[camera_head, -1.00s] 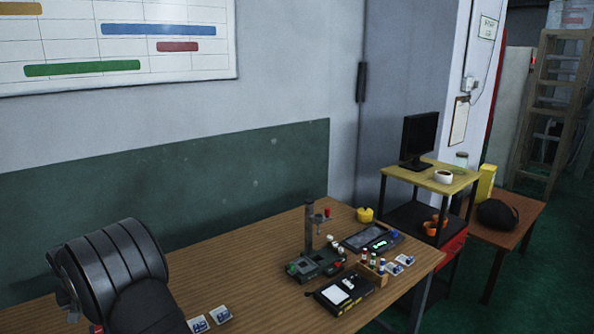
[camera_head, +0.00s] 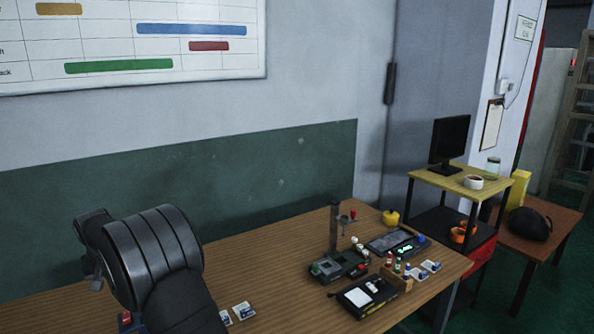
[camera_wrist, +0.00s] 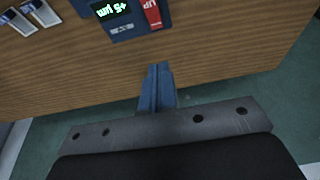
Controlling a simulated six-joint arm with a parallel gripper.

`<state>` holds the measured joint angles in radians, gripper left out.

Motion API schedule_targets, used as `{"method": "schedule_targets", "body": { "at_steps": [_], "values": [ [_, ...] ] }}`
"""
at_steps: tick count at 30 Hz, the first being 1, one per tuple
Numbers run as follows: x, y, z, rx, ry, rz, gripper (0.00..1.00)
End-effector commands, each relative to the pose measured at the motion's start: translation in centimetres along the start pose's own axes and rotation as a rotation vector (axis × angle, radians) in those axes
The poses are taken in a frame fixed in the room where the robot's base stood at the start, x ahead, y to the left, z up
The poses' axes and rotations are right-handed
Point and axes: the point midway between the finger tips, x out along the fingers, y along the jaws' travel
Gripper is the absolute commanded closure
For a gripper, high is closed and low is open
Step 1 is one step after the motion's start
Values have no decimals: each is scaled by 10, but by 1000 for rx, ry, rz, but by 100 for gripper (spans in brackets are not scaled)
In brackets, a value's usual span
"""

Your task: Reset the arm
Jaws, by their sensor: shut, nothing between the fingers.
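My gripper (camera_wrist: 157,70) shows in the wrist view with its blue fingers together and nothing between them. It is over the front edge of the wooden table (camera_wrist: 60,75), apart from the things on it. In the head view my dark arm (camera_head: 150,260) rises at the lower left, and the gripper itself is hidden or outside the picture.
A grey device with a post (camera_head: 335,262), a black box with a white pad (camera_head: 365,297), small bottles (camera_head: 397,265) and a flat display unit (camera_head: 398,241) stand at the table's right. Blue-and-white cards (camera_head: 243,311) lie near my arm. A blue device with green digits (camera_wrist: 122,18) shows in the wrist view. The table's middle is clear.

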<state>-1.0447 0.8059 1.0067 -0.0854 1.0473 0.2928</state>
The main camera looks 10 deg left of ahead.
Motion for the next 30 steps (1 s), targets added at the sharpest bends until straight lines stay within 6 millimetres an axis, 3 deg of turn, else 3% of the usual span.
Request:
{"method": "schedule_targets", "body": {
  "at_steps": [9, 15, 21, 30],
  "values": [
    [-62, 0, 21, 0, -55, 0, 100],
    [-88, 0, 33, -1, -85, 0, 100],
    [-69, 0, 34, -1, -85, 1, 100],
    [-67, 0, 34, -1, -83, 0, 100]
  ]
}}
